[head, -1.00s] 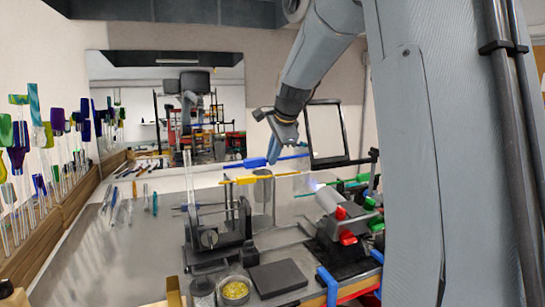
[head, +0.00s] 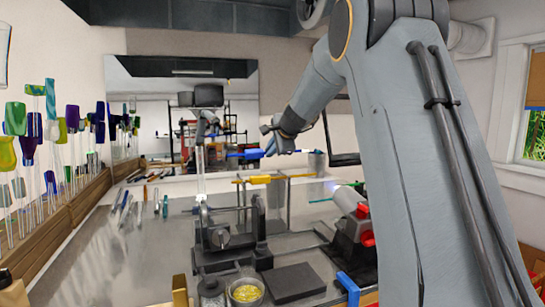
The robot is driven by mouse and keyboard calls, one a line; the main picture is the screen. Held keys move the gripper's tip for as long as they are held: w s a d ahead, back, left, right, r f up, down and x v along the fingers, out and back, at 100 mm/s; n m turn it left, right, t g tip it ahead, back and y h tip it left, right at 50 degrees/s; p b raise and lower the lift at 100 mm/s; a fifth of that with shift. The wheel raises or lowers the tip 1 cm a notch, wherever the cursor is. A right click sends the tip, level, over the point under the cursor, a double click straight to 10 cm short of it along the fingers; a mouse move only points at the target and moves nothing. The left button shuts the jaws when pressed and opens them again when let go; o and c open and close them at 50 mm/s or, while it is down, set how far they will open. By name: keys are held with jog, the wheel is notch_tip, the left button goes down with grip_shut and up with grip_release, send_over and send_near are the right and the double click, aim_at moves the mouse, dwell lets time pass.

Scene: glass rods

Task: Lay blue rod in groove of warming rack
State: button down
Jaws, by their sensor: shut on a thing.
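The blue rod (head: 250,154) is thin, with a thick blue grip near its left part, and hangs level in the air. My gripper (head: 270,149) is shut on it, just right of the blue grip; the fingertips are small and partly hard to make out. Below it, a yellow rod (head: 265,179) lies level across what looks like the warming rack, a stand with clear panes (head: 276,202). The blue rod is above the yellow one and apart from it. The rack's grooves are too small to tell.
A dark metal fixture (head: 217,240) stands left of the rack. A torch with a pale barrel (head: 347,198) and red knobs is at the right, near a green rod (head: 322,200). A dish of yellow bits (head: 245,292) and a dark block (head: 293,282) are in front. Colored glass pieces line the left.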

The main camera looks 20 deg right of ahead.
notch_tip(320, 180, down, 8)
jog(key=b, duration=0.7)
jog(key=shift+r+b, duration=0.2)
jog(key=shift+b, duration=0.15)
jog(key=c, duration=1.8)
grip_release()
jog(key=shift+s, duration=0.15)
jog(key=b+v, duration=0.1)
jog(key=v, duration=0.6)
jog(key=shift+s+r+b, duration=0.25)
jog(key=shift+r+b, duration=0.05)
